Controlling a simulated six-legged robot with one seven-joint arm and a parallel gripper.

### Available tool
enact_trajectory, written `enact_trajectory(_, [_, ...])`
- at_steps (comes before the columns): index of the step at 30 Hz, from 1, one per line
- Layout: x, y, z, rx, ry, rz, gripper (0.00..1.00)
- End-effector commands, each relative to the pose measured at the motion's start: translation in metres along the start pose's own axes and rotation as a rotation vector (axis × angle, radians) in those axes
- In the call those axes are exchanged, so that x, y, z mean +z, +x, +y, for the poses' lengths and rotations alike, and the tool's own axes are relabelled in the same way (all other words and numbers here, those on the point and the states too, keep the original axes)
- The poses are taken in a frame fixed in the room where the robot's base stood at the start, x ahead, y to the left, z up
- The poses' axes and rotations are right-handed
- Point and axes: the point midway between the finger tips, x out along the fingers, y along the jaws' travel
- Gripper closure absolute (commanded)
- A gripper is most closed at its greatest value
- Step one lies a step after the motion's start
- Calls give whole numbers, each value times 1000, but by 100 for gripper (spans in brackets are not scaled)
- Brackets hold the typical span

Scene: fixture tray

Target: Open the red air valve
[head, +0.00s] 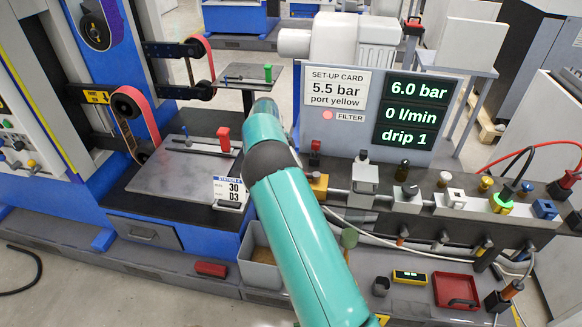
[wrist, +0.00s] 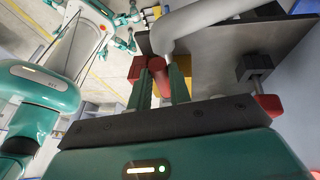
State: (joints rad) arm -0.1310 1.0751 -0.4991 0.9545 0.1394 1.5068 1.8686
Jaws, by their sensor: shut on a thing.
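In the wrist view my gripper (wrist: 160,85) has its two green fingers on either side of a red handle (wrist: 158,68) and is shut on it. A second red part sits just left of the handle, against the left finger. In the head view my green arm hides the gripper and what it holds, so I cannot confirm there that this is the air valve's handle. Just right of the arm, a red-topped black fitting (head: 315,150) stands above a yellow-orange block (head: 318,186) at the left end of the air line. The display (head: 409,112) reads 6.0 bar, 0 l/min, drip 1.
A set-up card (head: 336,90) says 5.5 bar, port yellow. Left of my arm is a grey plate (head: 180,168) with a red-handled clamp (head: 222,139). Several knobs and ports line the bench at right. A red tray (head: 456,290) lies in front. A grey pipe crosses the wrist view above my fingers.

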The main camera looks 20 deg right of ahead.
Motion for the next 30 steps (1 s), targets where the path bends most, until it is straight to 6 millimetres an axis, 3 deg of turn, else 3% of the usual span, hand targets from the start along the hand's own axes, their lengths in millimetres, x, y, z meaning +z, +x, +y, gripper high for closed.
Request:
enact_trajectory(8, [-2,-1,-1,-4,4,0,100])
enact_trajectory(9, [-2,-1,-2,-4,4,0,73])
enact_trajectory(12, [-2,0,-2,-3,4,0,59])
enact_trajectory(23, [-2,-6,-2,-1,5,-1,59])
enact_trajectory(30, [-2,-45,-3,-5,4,-2,59])
